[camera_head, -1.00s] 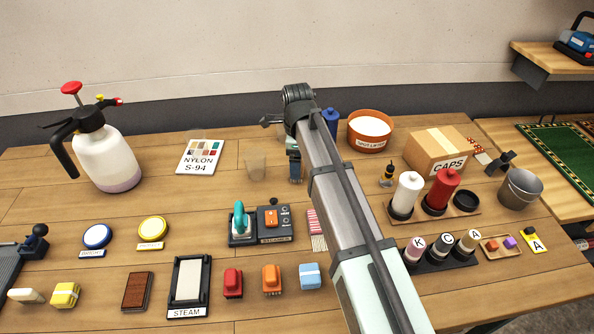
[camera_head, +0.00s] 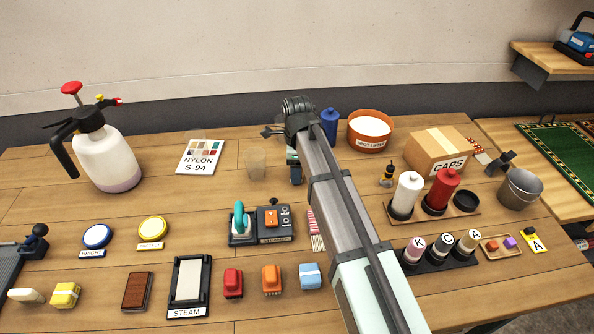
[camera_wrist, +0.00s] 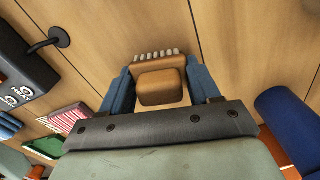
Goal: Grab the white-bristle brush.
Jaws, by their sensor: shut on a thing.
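In the wrist view a small brush with a tan-orange body (camera_wrist: 160,85) and a row of white bristles lies between the two blue fingers of my gripper (camera_wrist: 160,76). The fingers are closed against its sides, and the bristles point away from the wrist. In the head view my gripper (camera_head: 295,173) is low over the back middle of the table, pointing down. The arm hides the brush there, and I cannot tell whether it still touches the wood.
A clear cup (camera_head: 256,164) stands left of my gripper. A blue bottle (camera_head: 330,122) and an orange tub (camera_head: 370,130) stand to its right. The steamer station (camera_head: 273,220) is in front. Red (camera_head: 233,283), orange (camera_head: 272,279) and light-blue (camera_head: 310,275) blocks sit near the front.

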